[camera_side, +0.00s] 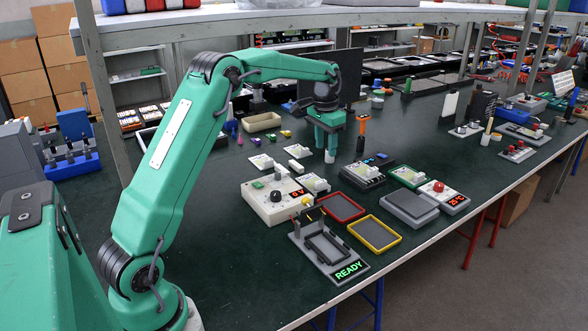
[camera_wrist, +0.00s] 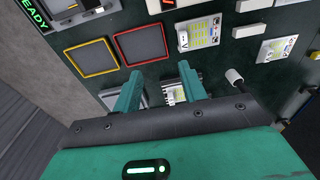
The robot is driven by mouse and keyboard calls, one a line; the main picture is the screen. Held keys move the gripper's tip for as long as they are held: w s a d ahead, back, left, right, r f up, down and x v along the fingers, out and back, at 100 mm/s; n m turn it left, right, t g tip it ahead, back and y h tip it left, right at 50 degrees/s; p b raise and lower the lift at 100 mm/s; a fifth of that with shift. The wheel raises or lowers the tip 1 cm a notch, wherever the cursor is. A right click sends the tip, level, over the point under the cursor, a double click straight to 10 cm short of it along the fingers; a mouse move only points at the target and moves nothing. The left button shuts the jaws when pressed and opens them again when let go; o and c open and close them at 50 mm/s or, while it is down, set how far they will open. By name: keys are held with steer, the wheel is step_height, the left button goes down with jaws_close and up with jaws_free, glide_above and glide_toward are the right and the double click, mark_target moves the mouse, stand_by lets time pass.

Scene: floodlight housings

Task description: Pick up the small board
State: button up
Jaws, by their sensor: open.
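My gripper (camera_side: 329,148) is open and points down above the dark green bench. In the wrist view its two green fingers (camera_wrist: 160,72) stand apart with nothing held between them. Several small pale flat pieces that look like boards or cards lie around: one (camera_side: 262,161) at the left and one (camera_side: 315,184) near the red tray. I cannot tell which is the small board. In the wrist view a pale, finned-looking piece (camera_wrist: 173,94) shows between the fingers, partly hidden by the gripper body; the gap to it is unclear.
A red-rimmed tray (camera_side: 341,220) and a yellow-rimmed tray (camera_side: 375,249) lie near the front edge beside the READY fixture (camera_side: 348,271). A cream control box (camera_side: 270,205) stands left of them. A dark device (camera_side: 374,183) and an orange-handled tool (camera_side: 362,122) are right of my gripper.

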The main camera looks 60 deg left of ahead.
steer(key=g, duration=0.1)
glide_above(319, 182)
step_height(319, 182, down, 8)
steer(key=shift+f, duration=0.2)
steer(key=shift+w+f, duration=0.1)
steer(key=shift+f, duration=3.8)
jaws_close()
